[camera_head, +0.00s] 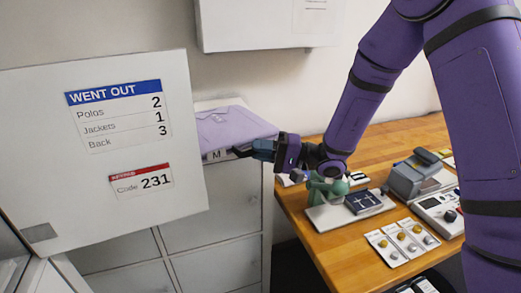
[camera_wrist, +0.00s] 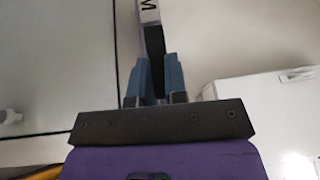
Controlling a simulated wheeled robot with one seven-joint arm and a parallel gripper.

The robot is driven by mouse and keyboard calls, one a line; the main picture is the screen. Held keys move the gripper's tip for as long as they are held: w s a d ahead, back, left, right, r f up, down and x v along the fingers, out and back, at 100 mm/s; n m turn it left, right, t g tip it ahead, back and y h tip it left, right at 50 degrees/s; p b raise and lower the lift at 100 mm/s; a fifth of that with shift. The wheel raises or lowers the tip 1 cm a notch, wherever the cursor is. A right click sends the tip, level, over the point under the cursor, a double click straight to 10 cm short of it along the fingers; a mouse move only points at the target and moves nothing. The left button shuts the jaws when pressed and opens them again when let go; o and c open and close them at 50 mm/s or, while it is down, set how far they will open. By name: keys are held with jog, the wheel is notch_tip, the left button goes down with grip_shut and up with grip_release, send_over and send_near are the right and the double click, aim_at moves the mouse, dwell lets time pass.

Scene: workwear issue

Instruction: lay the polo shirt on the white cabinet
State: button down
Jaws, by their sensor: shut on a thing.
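The polo shirt (camera_head: 228,123) is a folded lavender bundle with a white size label marked M on its front edge. It lies flat over the top of the white cabinet (camera_head: 230,212); I cannot tell whether its whole underside touches the top. My gripper (camera_head: 252,151) comes from the right and is shut on the shirt's front right edge. In the wrist view my gripper's two blue fingers (camera_wrist: 153,80) close on the shirt's narrow edge (camera_wrist: 151,40), with the M label above. The fingertips' contact is partly hidden.
A white panel (camera_head: 40,165) with count and code notices stands in front of the cabinet's left part. A white box (camera_head: 265,25) hangs on the wall above.

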jog(key=c, duration=1.1)
grip_release()
jog(key=shift+c, duration=0.2)
jog(key=s+d+f, duration=0.1)
jog(key=d, duration=1.1)
jog(key=s+d+r+n+g+h, duration=0.1)
jog(key=s+r+n+g+h, duration=0.15)
jog(key=s+r+h, duration=0.4)
jog(key=s+d+r+n+g+h, duration=0.1)
jog(key=s+r+g+h, duration=0.15)
jog(key=s, duration=0.65)
jog(key=s+d+r+m+t+h, duration=0.3)
jog(key=s+d+r+t+h, duration=0.4)
jog(key=s+d+h, duration=0.3)
jog(key=d+t, duration=0.1)
jog(key=d, duration=0.2)
jog(key=shift+r, duration=0.15)
